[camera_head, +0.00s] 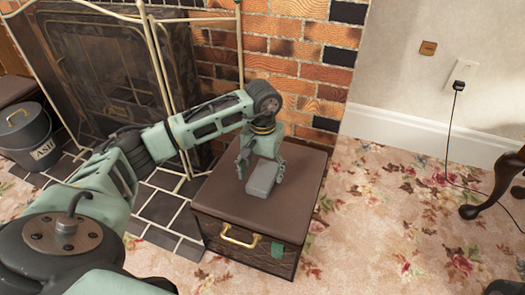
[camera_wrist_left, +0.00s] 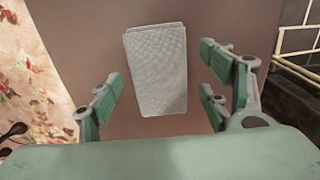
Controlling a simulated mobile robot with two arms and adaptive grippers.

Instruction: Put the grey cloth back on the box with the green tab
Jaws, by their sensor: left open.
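The grey cloth (camera_head: 262,179), a folded block, lies on the brown padded lid of the box (camera_head: 222,199). The box has a brass handle and a green tab (camera_head: 278,250) on its front, and stands on the floor by the hearth. My left gripper (camera_head: 260,172) points down over the lid with its fingers around the cloth. In the left wrist view the cloth (camera_wrist_left: 155,70) shows a woven texture and lies between the open fingers (camera_wrist_left: 160,95), with gaps on both sides. My right gripper is not in view.
A brass-framed fire screen (camera_head: 160,60) and brick wall stand behind the box. An ash bucket (camera_head: 30,138) is at the far left. A black cord (camera_head: 452,125) hangs from a wall socket at right, near a dark wooden furniture leg (camera_head: 495,190). Floral carpet right of the box is clear.

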